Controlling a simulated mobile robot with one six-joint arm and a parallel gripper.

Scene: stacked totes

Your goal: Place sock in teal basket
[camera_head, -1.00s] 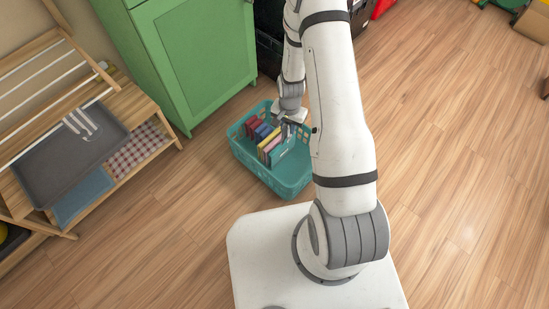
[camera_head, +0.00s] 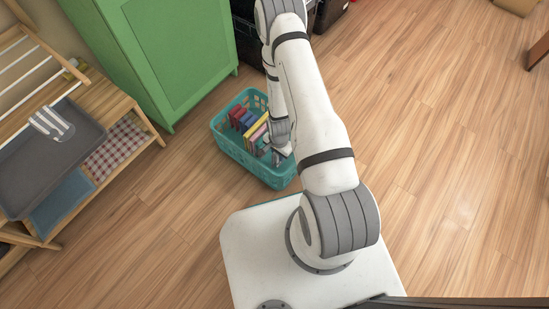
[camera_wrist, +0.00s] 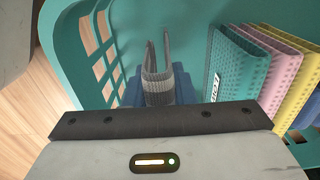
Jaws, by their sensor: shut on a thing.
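The teal basket (camera_head: 243,155) stands on the floor in front of the green cabinet, and its inner wall (camera_wrist: 190,25) fills much of the wrist view. My gripper (camera_wrist: 158,62) is inside the basket's opening, beside the left-hand lattice wall. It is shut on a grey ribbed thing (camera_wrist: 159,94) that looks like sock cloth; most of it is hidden. In the head view my arm partly hides the gripper (camera_head: 278,156) at the basket's right side. Another white-and-grey striped sock-like item (camera_head: 52,122) lies on the grey tray.
A blue thing (camera_wrist: 185,86) lies behind the held item. A green cabinet (camera_head: 165,50) and wooden rack (camera_head: 125,100) stand left.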

